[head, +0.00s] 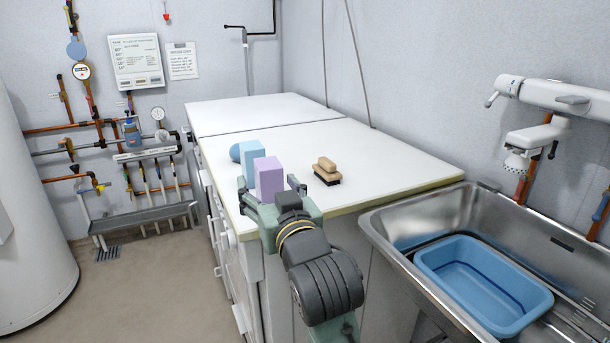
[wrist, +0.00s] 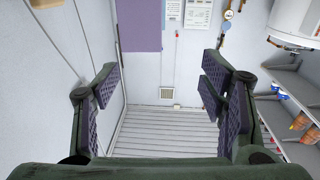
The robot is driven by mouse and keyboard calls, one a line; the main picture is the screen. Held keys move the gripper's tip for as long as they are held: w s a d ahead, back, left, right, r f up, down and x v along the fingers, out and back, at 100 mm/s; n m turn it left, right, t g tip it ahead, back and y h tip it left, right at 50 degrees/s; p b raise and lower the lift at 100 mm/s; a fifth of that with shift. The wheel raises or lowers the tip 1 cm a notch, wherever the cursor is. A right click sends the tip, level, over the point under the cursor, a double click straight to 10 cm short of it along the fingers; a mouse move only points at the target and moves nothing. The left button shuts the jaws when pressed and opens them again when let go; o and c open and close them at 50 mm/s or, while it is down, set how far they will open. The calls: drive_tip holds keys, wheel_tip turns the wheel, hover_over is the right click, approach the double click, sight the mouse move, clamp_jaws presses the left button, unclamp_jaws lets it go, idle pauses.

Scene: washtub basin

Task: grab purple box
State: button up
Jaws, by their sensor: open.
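The purple box (head: 269,179) stands upright on the white worktop near its left front corner. In the wrist view the purple box (wrist: 139,25) shows at the top edge, partly cut off, left of centre between the fingers. My gripper (head: 270,192) is at the near side of the box, with its fingers spread and nothing held. In the wrist view the open gripper (wrist: 160,78) has one finger at each side with a wide gap. In the head view the gripper hides the box's lower part, and I cannot tell whether they touch.
A light blue box (head: 250,154) and a blue rounded object (head: 235,152) stand just behind the purple box. A wooden brush (head: 327,172) lies to its right. The worktop (head: 380,155) is clear farther right. A sink (head: 390,216) with a blue tub (head: 485,284) is at right.

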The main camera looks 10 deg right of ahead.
sight(267, 163)
drive_tip(key=shift+h, duration=0.3)
drive_tip(key=w, duration=0.3)
drive_tip(key=w+d, duration=0.1)
drive_tip(key=shift+w+d+f+p, duration=0.1)
drive_tip(key=shift+w+f+p, duration=0.2)
drive_tip(key=shift+w, duration=0.05)
drive_tip(key=shift+f+p+x, duration=0.15)
drive_tip(key=shift+p+x, duration=0.2)
drive_tip(key=shift+x, duration=1.2)
drive_tip(key=shift+f+p+x, duration=0.1)
drive_tip(key=shift+p+x, duration=0.25)
drive_tip(key=shift+x, duration=1.2)
drive_tip(key=shift+c, duration=0.2)
drive_tip(key=c, duration=1.2)
drive_tip(key=shift+c, duration=0.4)
drive_tip(key=shift+r, duration=0.15)
